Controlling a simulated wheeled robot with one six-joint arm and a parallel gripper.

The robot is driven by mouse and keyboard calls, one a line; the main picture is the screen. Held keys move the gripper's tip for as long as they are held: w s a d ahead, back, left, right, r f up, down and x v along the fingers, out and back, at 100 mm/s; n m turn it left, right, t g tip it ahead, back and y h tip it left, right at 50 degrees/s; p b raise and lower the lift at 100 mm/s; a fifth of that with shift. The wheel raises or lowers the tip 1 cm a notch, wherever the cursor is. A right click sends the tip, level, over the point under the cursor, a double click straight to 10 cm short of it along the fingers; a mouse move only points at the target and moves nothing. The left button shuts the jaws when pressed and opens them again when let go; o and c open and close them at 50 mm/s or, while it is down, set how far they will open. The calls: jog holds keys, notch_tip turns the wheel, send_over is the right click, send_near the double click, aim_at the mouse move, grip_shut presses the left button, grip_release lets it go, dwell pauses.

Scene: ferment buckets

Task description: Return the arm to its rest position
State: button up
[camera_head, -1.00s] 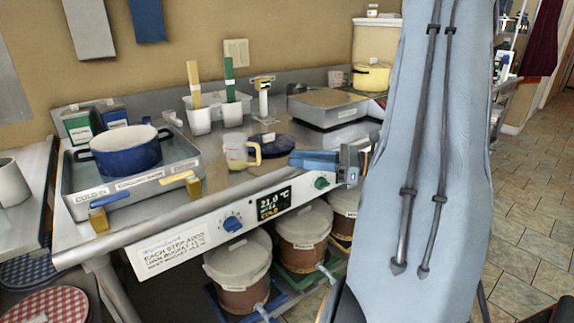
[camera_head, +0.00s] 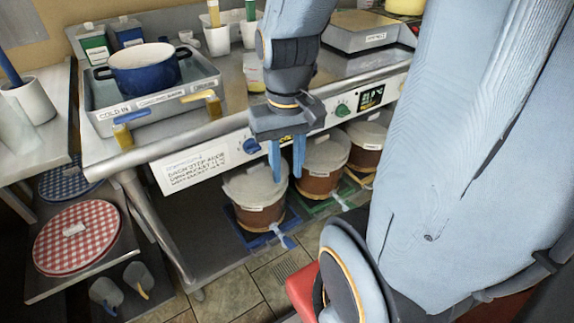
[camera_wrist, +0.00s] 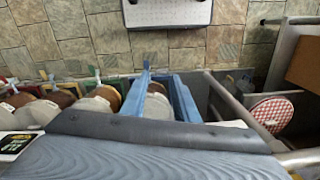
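My gripper (camera_head: 286,163) hangs in front of the steel counter's front panel, its two blue fingers pointing down. It is open, with a clear gap between the fingers and nothing held. In the head view it is in front of the lidded buckets on the shelf below. In the wrist view the blue fingers of my gripper (camera_wrist: 162,88) stand apart, with a bucket lid visible between and behind them. My arm comes down from the top of the head view and hides part of the counter and its display.
The counter panel (camera_head: 198,164) is close behind my gripper. Buckets (camera_head: 255,190) stand on the lower shelf. A blue pot (camera_head: 145,72) sits in a steel tray (camera_head: 205,82). A checked round cover (camera_head: 75,238) lies low at left. Tiled floor (camera_head: 230,292) is bare in front.

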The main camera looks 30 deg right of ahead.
jog(key=a+r+n+p, duration=0.2)
jog(key=a+r+p, duration=0.1)
jog(key=a+p, duration=0.2)
jog(key=shift+a, duration=0.3)
